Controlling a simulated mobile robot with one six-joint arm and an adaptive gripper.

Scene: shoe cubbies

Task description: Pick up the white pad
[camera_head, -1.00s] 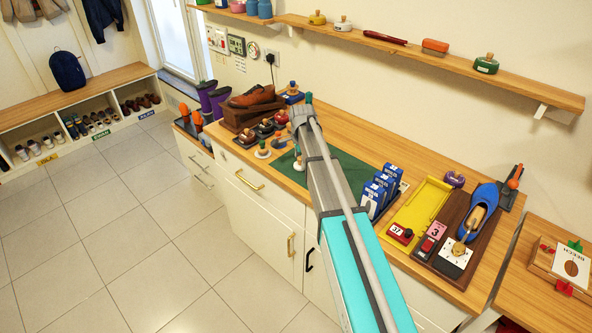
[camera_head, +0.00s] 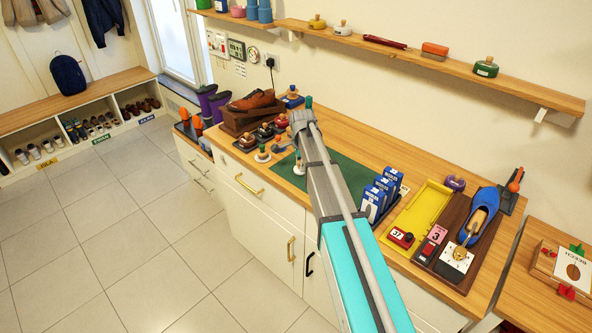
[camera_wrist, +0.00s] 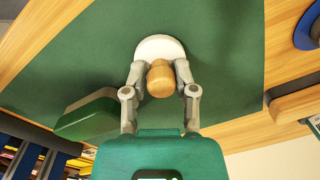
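The white pad (camera_wrist: 160,46) shows in the wrist view as a white rounded base with a round wooden knob (camera_wrist: 160,80) on it, over a dark green mat (camera_wrist: 225,60). My gripper (camera_wrist: 161,72) has a finger on each side of the knob. Both fingertips are drawn inward and appear to touch it. I cannot tell whether the pad rests on the mat or is clear of it. In the head view my gripper (camera_head: 303,122) is over the back of the worktop, and my arm hides much of what is under it.
A green block (camera_wrist: 88,117) lies left of my gripper in the wrist view. In the head view, several knobbed pads stand left of my arm by a brown shoe (camera_head: 252,100). Blue boxes (camera_head: 377,195), a yellow tray (camera_head: 420,210) and a blue shoe (camera_head: 484,212) stand right.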

